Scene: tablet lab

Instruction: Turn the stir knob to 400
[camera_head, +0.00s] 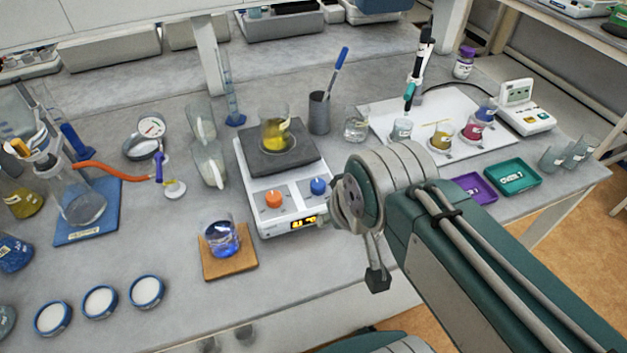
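The white hotplate stirrer (253,173) stands in the middle of the bench with a dark top plate. A beaker of yellow liquid (275,131) stands on that plate. The sloped front has an orange knob (274,199) on the left and a blue knob (318,186) on the right; their labels are too small to read. A small lit display (304,222) sits below them, its digits unclear. My gripper (377,279) seems to show only as a dark tip below my arm's round joint, right of the stirrer's front and apart from both knobs. Whether it is open or shut cannot be told.
A beaker of blue liquid (222,239) on a cork mat stands close to the stirrer's front left. A grey cup with a blue-handled tool (319,112) stands behind right. A white board (385,117) holds several small beakers. Bare bench lies in front.

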